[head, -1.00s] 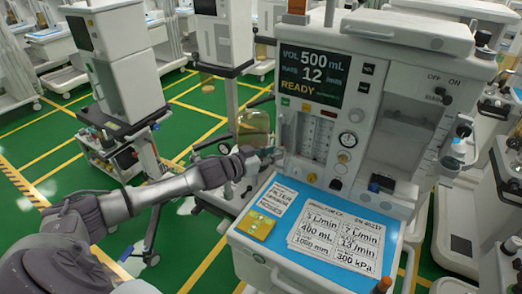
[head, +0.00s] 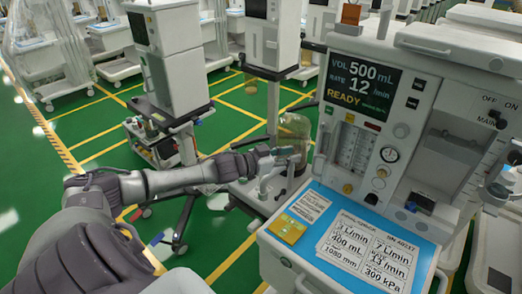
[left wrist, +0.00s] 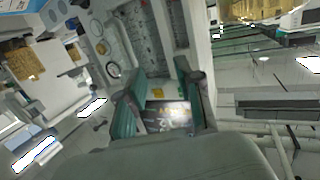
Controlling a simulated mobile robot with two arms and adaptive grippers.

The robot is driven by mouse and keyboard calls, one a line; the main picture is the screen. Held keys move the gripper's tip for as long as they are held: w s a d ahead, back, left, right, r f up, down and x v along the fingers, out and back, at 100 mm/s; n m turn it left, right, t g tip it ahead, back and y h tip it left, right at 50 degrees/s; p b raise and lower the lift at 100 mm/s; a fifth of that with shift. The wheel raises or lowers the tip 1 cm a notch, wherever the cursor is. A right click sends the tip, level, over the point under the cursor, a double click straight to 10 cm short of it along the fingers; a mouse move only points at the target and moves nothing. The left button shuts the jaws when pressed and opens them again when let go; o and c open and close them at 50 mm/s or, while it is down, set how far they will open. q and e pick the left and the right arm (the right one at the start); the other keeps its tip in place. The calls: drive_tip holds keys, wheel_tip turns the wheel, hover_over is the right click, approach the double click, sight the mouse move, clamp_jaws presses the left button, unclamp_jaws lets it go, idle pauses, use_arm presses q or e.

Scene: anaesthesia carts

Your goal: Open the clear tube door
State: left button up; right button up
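The anaesthesia machine (head: 385,40) stands at the right in the head view. Its flow-tube panel (head: 355,148) with white scales sits below the dark display (head: 362,85). The clear door over the tubes is hard to make out, so I cannot tell whether it is open or shut. My left gripper (head: 288,156) is left of the panel, at the machine's left side, with a small gap visible. In the left wrist view, its two teal-padded fingers (left wrist: 160,92) stand apart with nothing held between them. The display shows behind them, upside down. My right gripper is not in view.
A blue worktop (head: 325,235) with printed cards and a yellow pad (head: 287,229) juts out below the panel. A glass canister (head: 293,130) is behind my left gripper. Other carts (head: 170,60) stand behind on the green floor (head: 95,130).

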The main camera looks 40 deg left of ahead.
use_arm(q)
drive_tip(key=s+a, duration=0.4)
drive_tip(key=a, duration=0.3)
drive_tip(key=shift+a+p, duration=0.35)
idle(0.4)
